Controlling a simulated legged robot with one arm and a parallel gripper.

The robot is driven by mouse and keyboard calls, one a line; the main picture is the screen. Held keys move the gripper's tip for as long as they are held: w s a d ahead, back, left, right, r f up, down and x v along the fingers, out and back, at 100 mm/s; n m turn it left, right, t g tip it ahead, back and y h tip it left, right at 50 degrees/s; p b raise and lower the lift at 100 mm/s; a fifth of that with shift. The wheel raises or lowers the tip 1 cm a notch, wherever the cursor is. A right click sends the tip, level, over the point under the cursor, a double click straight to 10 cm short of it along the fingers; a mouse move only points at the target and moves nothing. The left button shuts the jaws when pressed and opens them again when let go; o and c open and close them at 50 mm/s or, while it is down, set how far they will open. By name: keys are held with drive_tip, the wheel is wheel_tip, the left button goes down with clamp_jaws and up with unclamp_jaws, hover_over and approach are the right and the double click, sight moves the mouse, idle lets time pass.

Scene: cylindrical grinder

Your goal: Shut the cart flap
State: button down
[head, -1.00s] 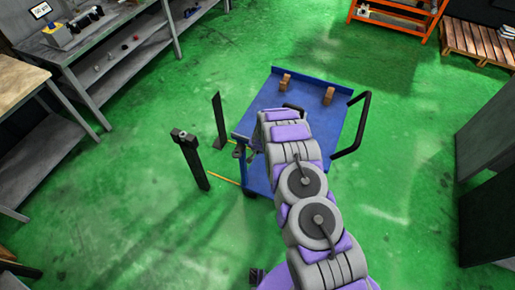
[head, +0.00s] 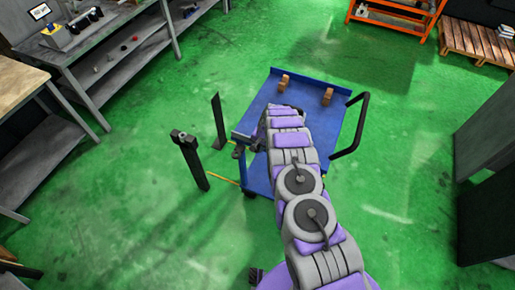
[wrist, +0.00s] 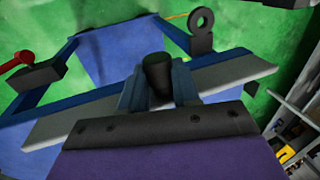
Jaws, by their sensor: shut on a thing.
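The blue cart (head: 312,115) stands on the green floor in the head view, with a flat top and a black push handle (head: 362,125) on its right. In the wrist view, my gripper (wrist: 158,88) is shut around a dark round knob (wrist: 158,70). A long blue and grey strip (wrist: 230,75), which looks like the flap's edge, runs tilted behind the fingers. I cannot tell the flap's exact angle. A black block with a red lever (wrist: 22,58) is at left, and a black ring piece (wrist: 200,32) is at right.
Two brown blocks (head: 328,96) sit on the cart's far end. Two dark posts (head: 190,160) stand on the floor left of the cart. A grey workbench (head: 110,65) is at upper left, an orange rack (head: 395,15) and a pallet (head: 475,42) at upper right. Floor between is open.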

drive_tip(key=shift+w+r+g, duration=0.25)
drive_tip(key=shift+w+g, duration=0.05)
idle(0.5)
drive_tip(key=c, duration=1.1)
unclamp_jaws()
drive_tip(key=shift+f, duration=0.1)
drive_tip(key=w+v, duration=0.1)
drive_tip(key=v, duration=1.6)
drive_tip(key=shift+s+b, duration=0.45)
drive_tip(key=shift+d, duration=0.1)
